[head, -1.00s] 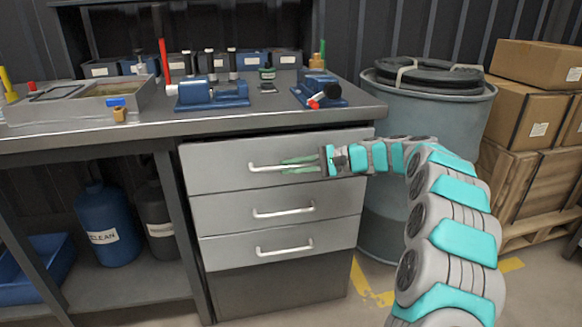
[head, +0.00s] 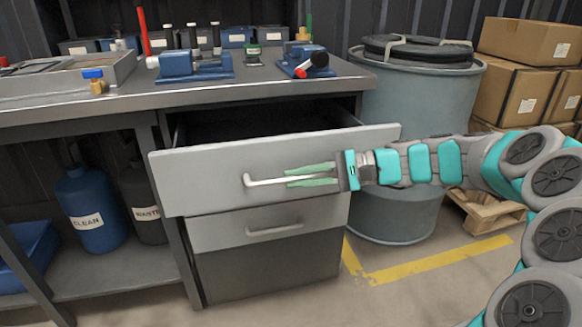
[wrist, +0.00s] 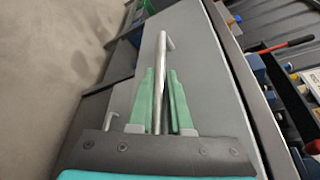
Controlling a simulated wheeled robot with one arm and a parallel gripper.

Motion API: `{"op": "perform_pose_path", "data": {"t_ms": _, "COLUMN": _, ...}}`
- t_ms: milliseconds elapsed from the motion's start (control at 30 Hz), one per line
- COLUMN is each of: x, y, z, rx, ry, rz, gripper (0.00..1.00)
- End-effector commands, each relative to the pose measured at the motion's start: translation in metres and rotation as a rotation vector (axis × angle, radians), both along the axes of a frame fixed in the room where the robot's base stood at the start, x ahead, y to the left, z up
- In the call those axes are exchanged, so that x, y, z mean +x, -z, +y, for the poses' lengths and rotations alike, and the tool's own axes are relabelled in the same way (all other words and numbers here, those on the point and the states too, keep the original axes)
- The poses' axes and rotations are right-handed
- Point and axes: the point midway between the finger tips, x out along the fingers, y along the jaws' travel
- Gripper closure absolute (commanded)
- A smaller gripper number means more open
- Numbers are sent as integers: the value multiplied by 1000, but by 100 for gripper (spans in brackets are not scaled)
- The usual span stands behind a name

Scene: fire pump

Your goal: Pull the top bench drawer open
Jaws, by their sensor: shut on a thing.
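The top bench drawer (head: 215,182) is pulled out from the bench, with a dark gap showing behind its grey front. Its bar handle (head: 262,182) runs across the front. My gripper (head: 300,176) reaches in from the right, with its green fingers shut on the handle. In the wrist view the handle (wrist: 161,60) passes between the two green fingers of my gripper (wrist: 161,92). The inside of the drawer is mostly dark and hard to make out.
A lower drawer (head: 300,236) is shut below it. The bench top (head: 200,97) holds blue vises, bottles and a tray. A grey-blue drum (head: 440,100) stands right of the bench, near cardboard boxes (head: 530,40). Floor in front is clear.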

Motion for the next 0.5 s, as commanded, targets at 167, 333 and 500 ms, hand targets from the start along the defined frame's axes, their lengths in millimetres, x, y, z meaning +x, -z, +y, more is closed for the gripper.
{"op": "perform_pose_path", "data": {"t_ms": 167, "x": -34, "y": 1, "z": -11, "rx": 0, "ry": 2, "rz": -1, "gripper": 100}}
{"op": "perform_pose_path", "data": {"t_ms": 333, "x": -56, "y": 1, "z": -16, "rx": -1, "ry": -1, "rz": 0, "gripper": 100}}
{"op": "perform_pose_path", "data": {"t_ms": 500, "x": -65, "y": 1, "z": -20, "rx": -1, "ry": 1, "rz": 1, "gripper": 100}}
